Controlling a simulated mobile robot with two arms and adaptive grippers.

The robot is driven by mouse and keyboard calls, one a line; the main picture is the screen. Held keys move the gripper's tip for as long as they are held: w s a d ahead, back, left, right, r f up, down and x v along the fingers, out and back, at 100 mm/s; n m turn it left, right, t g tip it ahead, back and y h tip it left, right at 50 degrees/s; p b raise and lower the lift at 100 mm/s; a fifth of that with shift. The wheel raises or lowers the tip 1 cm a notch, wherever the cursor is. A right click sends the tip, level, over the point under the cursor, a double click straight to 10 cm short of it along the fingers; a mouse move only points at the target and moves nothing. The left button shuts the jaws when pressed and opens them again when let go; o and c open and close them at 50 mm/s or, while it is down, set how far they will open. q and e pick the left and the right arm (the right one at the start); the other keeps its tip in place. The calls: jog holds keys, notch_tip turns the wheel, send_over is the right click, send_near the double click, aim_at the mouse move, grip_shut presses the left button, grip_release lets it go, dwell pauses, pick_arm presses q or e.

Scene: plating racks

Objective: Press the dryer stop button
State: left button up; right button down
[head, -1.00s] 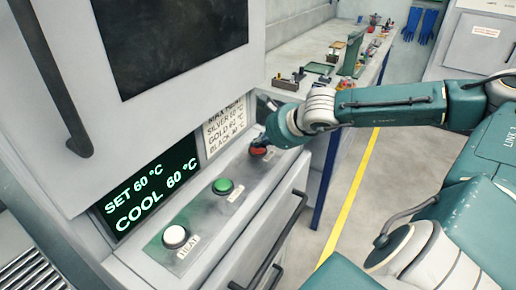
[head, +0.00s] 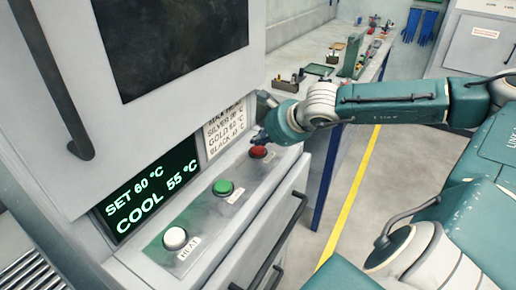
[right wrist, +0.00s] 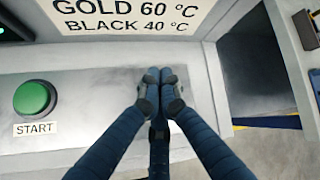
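The red button (head: 258,151) sits at the far end of the dryer's button panel (head: 208,208). Its label is too small to read. My right gripper (head: 261,134) is just above and behind the red button in the head view, with a small gap seeming to show between them. In the right wrist view its fingers (right wrist: 160,76) are together and hold nothing; the red button is hidden there. The green button (head: 223,187), labelled START in the right wrist view (right wrist: 34,99), and the white HEAT button (head: 175,238) are nearer. My left gripper is out of view.
The display (head: 149,193) reads SET 60 °C and COOL 55 °C. A temperature card (head: 225,129) is beside it. The dryer door handle (head: 55,85) and a lower bar handle (head: 268,262) stick out. A cluttered bench (head: 335,60) stands behind.

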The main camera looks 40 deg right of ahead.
aim_at(258, 151)
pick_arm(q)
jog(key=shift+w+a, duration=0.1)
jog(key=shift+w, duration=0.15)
pick_arm(e)
jog(key=shift+r, duration=0.1)
jog(key=shift+r, duration=0.35)
notch_tip(258, 151, up, 3)
jog(key=shift+f+p, duration=0.15)
jog(key=shift+p, duration=0.8)
jog(key=shift+r+p, duration=0.3)
jog(key=shift+r, duration=0.3)
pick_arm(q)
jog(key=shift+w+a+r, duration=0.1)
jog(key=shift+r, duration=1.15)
pick_arm(e)
jog(key=shift+r, duration=0.1)
